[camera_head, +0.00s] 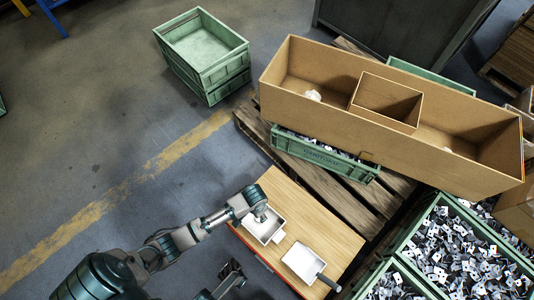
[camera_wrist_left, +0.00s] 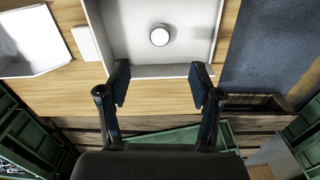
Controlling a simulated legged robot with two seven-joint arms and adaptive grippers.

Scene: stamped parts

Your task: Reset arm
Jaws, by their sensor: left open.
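My left arm comes in from the left in the head view, and its gripper (camera_head: 260,212) is over a white tray (camera_head: 270,228) on the wooden-topped table. In the left wrist view the two dark fingers (camera_wrist_left: 160,88) are spread apart with nothing between them. They are near the edge of the white tray (camera_wrist_left: 120,30), which has a small round white piece (camera_wrist_left: 159,36) inside it. A dark gripper-like part of mine (camera_head: 232,270) shows at the bottom of the head view; its jaws are not clear.
A second white tray with a dark handle (camera_head: 303,262) lies on the table (camera_head: 335,232). A long cardboard box (camera_head: 330,113) stands behind over a green crate (camera_head: 310,152). Crates of metal parts (camera_head: 455,255) fill the right. Empty green crates (camera_head: 205,75) stand on open floor.

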